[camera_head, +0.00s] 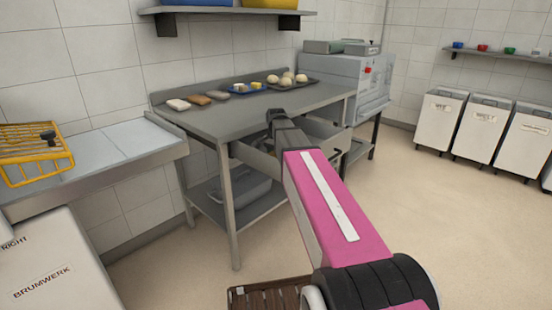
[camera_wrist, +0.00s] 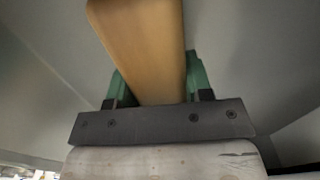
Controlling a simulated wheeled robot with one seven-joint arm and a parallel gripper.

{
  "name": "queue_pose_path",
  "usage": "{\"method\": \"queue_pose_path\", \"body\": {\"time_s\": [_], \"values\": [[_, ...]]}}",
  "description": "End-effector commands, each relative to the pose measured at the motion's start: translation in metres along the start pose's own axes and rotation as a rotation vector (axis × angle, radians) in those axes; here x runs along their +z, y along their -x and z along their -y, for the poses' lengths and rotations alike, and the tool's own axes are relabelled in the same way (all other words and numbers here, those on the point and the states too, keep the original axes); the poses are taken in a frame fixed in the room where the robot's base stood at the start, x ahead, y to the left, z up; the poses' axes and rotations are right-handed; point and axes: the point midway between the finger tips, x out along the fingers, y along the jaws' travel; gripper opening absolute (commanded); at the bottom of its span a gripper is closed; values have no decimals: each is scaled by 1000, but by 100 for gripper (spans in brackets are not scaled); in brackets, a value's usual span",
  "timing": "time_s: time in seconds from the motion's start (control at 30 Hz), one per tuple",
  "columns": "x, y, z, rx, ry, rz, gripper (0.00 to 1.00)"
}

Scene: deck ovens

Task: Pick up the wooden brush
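The wooden brush (camera_wrist: 145,50) shows in the wrist view as a plain tan wooden piece running from the top edge down between the green fingers of my gripper (camera_wrist: 160,85). A finger lies close against each side of the wood, and no clear gap shows, so my gripper looks shut on it. Any bristles are out of view. Grey surfaces surround it. In the head view my arm reaches to the open drawer (camera_head: 258,163) under the grey worktable (camera_head: 235,112). The brush and the fingertips are hidden there.
Dough balls (camera_head: 287,80) and small items stand along the table's back. A grey bin (camera_head: 240,190) sits on the lower shelf. A yellow rack (camera_head: 32,150) is at the left. White bins (camera_head: 480,127) stand at the right, with clear floor before them.

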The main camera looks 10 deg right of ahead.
Motion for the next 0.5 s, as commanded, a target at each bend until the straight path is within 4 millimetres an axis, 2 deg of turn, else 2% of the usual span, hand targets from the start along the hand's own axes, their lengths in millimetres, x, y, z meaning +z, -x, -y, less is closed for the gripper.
{"method": "queue_pose_path", "body": {"time_s": [0.33,0.5], "values": [[0,2,0,0,0,0,20],[0,18,0,-1,0,-1,20]]}}
